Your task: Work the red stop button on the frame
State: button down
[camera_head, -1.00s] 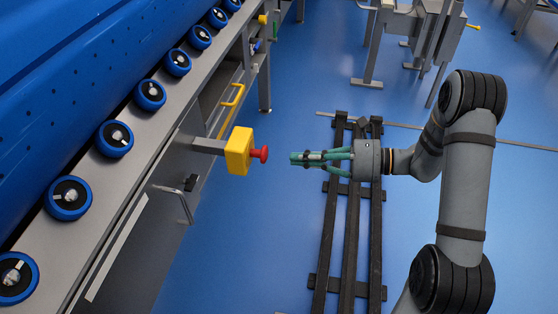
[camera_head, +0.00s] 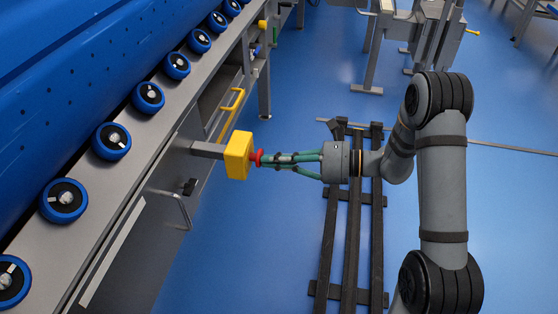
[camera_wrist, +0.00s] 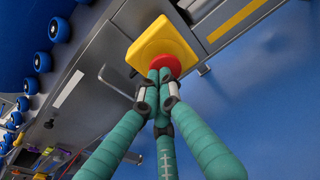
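The red stop button (camera_head: 257,158) sticks out of a yellow box (camera_head: 238,155) on a grey arm of the frame (camera_head: 165,190). In the wrist view the red button (camera_wrist: 166,64) shows behind my fingertips, in front of the yellow box (camera_wrist: 163,43). My gripper (camera_head: 264,160) has green fingers drawn together, with the tips at the button's face. In the wrist view the fingertips (camera_wrist: 160,76) meet and cover part of the button. They appear to touch it; how far the button is pressed in cannot be told.
A metal handle (camera_head: 176,205) juts out from the frame below the box. A yellow handle (camera_head: 232,98) sits farther along. Blue rollers (camera_head: 112,140) line the frame's top. Dark rails (camera_head: 350,230) lie on the open blue floor.

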jog(key=shift+a, duration=0.25)
jog(key=shift+d, duration=0.15)
jog(key=p+v, duration=0.3)
jog(key=v, duration=1)
jog(key=shift+d, duration=0.4)
jog(key=b+x, duration=0.1)
jog(key=x, duration=0.5)
